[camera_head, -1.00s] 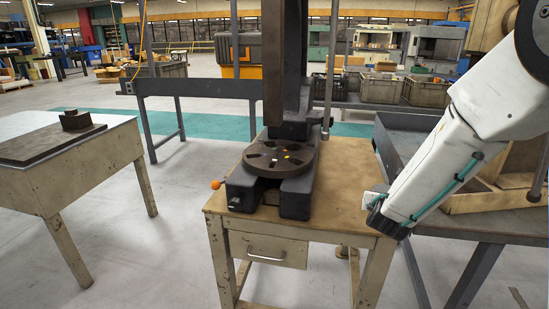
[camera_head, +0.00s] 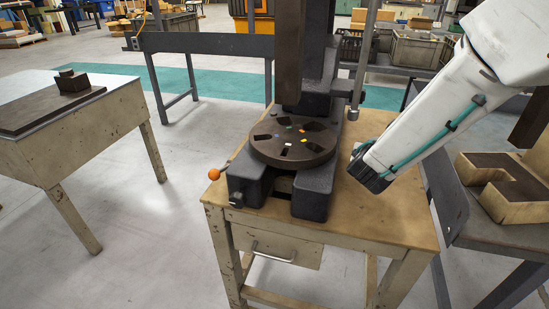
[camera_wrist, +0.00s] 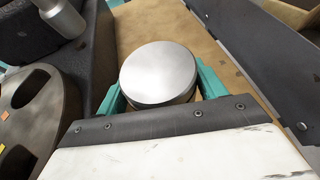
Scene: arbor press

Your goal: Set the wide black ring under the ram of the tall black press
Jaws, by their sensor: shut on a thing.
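The tall black press (camera_head: 318,60) stands on a small bench. Its ram (camera_head: 289,50) hangs above a round dark slotted plate (camera_head: 292,153) on the press base. My gripper (camera_wrist: 160,88) has teal fingers, shut on a round metal piece (camera_wrist: 158,72) with a bright, flat, solid-looking top. The piece is over the bench top, right of the press. In the head view my forearm reaches in from the right and the held piece is hidden. I cannot make out a separate wide black ring.
The bench top (camera_head: 395,215) is clear right of the press. A lever with an orange knob (camera_head: 214,174) sticks out left of the base. Another table (camera_head: 100,115) stands at left.

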